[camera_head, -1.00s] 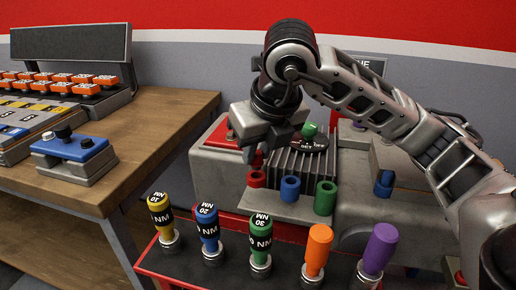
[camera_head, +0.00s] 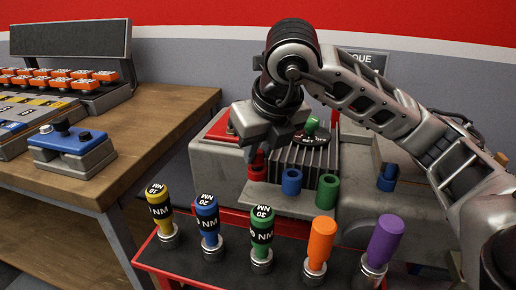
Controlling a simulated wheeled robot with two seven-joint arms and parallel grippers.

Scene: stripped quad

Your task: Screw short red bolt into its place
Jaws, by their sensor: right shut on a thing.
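My right gripper (camera_head: 256,150) points down at the grey machine, with its fingers closed on a small red piece, which appears to be the short red bolt (camera_head: 258,157). The bolt is mostly hidden by the fingers. It sits directly over the red collar (camera_head: 257,172) at the left end of the row on the machine's front ledge. I cannot tell whether the bolt is inside the collar or just above it. A blue collar (camera_head: 291,182) and a green collar (camera_head: 327,192) stand to the right. My left gripper is not in view.
A red-edged tray (camera_head: 210,276) in front holds several upright drivers with yellow, blue, green, orange and purple handles. A finned block (camera_head: 305,157) stands behind the collars. A wooden bench (camera_head: 150,130) at left carries a blue-topped device (camera_head: 72,140) and orange blocks.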

